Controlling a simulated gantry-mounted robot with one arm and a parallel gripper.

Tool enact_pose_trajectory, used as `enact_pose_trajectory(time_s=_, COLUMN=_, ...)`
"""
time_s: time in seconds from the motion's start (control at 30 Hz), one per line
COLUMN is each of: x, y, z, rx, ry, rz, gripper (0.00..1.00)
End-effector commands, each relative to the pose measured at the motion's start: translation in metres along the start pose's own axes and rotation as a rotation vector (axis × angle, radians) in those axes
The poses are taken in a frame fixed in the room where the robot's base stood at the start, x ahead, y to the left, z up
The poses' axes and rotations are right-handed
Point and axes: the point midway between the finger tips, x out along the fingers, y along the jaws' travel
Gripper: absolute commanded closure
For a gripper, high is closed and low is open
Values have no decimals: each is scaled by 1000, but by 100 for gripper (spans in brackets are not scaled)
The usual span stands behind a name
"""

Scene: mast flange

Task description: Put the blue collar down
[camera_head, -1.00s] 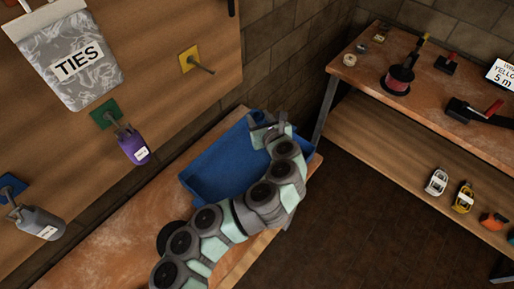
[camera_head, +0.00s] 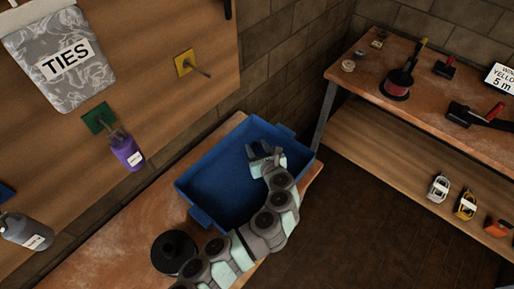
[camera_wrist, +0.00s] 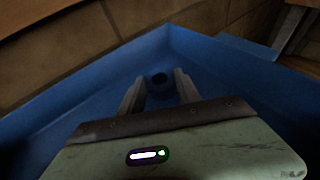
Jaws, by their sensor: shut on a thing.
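My gripper (camera_head: 263,160) is inside the blue tray (camera_head: 203,217), near its far right part. In the wrist view its two fingers (camera_wrist: 159,88) are shut on the blue collar (camera_wrist: 159,86), a small ring with a dark hole. The collar is hard to tell from the tray of the same colour, and I cannot tell whether it touches the tray floor. In the head view the collar cannot be made out.
A black flanged part (camera_head: 174,252) stands on the bench left of my arm. Wall hooks hold a TIES bag (camera_head: 65,60), a purple item (camera_head: 127,152) and a grey item (camera_head: 27,233). A yellow-plated hook (camera_head: 186,63) is empty. The tray's left part is clear.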

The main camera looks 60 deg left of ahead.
Motion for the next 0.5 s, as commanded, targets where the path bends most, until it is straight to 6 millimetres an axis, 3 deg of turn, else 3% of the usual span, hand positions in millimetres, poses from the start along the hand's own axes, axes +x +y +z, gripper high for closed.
enact_pose_trajectory(time_s=0.17, x=1, y=0, z=-3, rx=1, ry=0, rz=0, gripper=100)
enact_pose_trajectory(time_s=0.2, x=1, y=0, z=-3, rx=0, ry=1, rz=0, gripper=60)
enact_pose_trajectory(time_s=0.5, x=1, y=0, z=-3, rx=0, ry=0, rz=0, gripper=38)
